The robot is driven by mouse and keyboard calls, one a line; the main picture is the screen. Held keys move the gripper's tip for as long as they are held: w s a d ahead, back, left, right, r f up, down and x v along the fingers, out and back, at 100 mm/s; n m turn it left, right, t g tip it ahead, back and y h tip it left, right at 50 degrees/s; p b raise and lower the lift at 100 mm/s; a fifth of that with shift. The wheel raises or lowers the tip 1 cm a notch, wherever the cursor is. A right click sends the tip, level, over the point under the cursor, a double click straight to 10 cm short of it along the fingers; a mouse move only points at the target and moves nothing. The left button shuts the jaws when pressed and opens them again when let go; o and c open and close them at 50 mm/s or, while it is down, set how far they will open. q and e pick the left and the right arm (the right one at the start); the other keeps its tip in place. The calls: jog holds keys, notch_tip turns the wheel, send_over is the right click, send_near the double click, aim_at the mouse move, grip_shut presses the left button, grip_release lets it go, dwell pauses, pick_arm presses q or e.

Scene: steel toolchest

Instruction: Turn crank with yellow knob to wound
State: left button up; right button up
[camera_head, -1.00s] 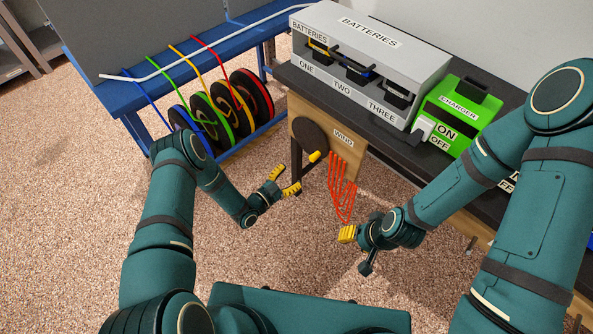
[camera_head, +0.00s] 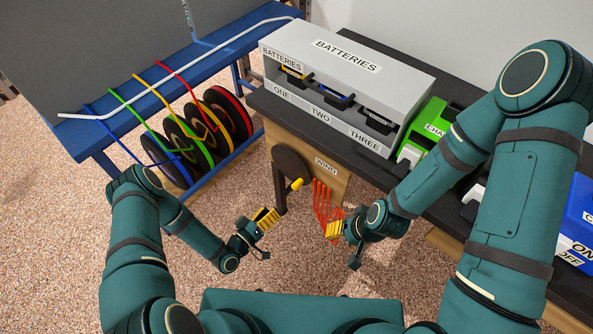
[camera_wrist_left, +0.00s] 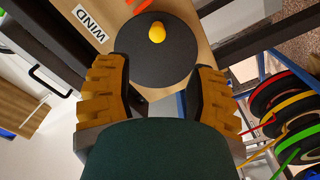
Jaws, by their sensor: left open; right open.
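The crank is a dark round disc (camera_head: 290,166) on the wooden end of the bench, with a yellow knob (camera_head: 297,184) sticking out near its lower right edge. In the left wrist view the disc (camera_wrist_left: 150,62) lies ahead between the fingers, with the knob (camera_wrist_left: 157,32) near its top. A "WIND" label (camera_head: 326,167) is beside the disc. My left gripper (camera_head: 266,219) is open and empty, below and left of the knob, apart from it. My right gripper (camera_head: 334,230) is to the right, by the red cords; its fingers look close together, but it is open.
Red cords (camera_head: 322,205) hang in front of the wooden panel, near my right gripper. A grey battery box (camera_head: 345,85) and a green charger (camera_head: 428,128) stand on the bench. Coloured spools (camera_head: 205,135) hang under the blue rack at left. Open carpet lies below the left gripper.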

aim_at(294, 189)
pick_arm(q)
jog(key=shift+n, duration=0.5)
jog(key=b+x, duration=0.2)
jog(key=x, duration=1.1)
jog(key=shift+w+d+r, duration=0.15)
jog(key=shift+w+d, duration=0.05)
jog(key=shift+d, duration=0.1)
pick_arm(e)
jog(key=shift+w+f, duration=0.4)
jog(key=shift+f, duration=0.45)
pick_arm(q)
grip_shut()
